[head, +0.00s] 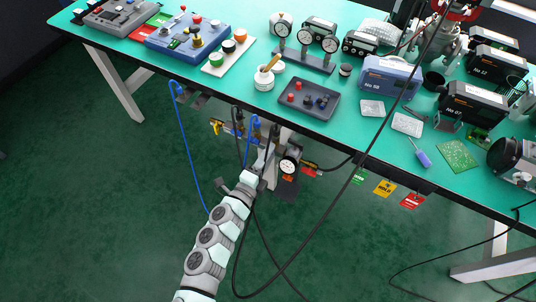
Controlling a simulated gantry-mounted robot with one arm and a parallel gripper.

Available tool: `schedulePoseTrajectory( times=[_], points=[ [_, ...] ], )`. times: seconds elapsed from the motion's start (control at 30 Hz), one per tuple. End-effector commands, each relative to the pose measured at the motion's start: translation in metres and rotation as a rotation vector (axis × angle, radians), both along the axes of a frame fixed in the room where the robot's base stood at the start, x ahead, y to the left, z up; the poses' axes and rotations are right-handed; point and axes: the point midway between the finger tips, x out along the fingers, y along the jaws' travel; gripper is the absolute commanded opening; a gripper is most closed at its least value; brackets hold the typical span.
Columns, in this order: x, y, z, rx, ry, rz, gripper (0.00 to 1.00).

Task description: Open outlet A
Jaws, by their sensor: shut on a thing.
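My gripper (261,165) reaches up from below to an air-fitting assembly (240,130) under the table's front edge. It is shut on a small part of that assembly, left of a round white-faced gauge (290,166). The part is mostly hidden by the fingers, so I cannot tell its shape or turn position. A yellow lever (216,126) sits at the assembly's left end, apart from my gripper. Blue fittings and dark hoses rise around the assembly. No outlet lettering is readable, so I cannot tell which outlet is A.
A blue hose (188,150) and a black cable (330,222) hang close on both sides of my arm. The green-topped table (222,88) overhangs the assembly and carries instruments. Coloured tags (385,187) hang from its edge at right. The floor below is clear.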

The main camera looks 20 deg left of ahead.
Motion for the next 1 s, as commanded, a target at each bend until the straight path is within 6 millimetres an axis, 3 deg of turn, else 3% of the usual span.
schedulePoseTrajectory(
  times=[0.1,0.13,0.2,0.57,1.0],
  points=[
    [0.000,-0.001,0.001,0.001,-0.002,-0.003,0.00],
    [0.000,-0.001,0.001,0.001,-0.002,-0.002,0.39],
    [0.000,-0.001,0.001,0.001,-0.002,-0.002,0.44],
    [-0.006,0.001,0.001,-0.001,0.001,0.000,0.45],
    [-0.087,0.008,0.001,-0.002,0.003,0.002,0.45]
  ],
)
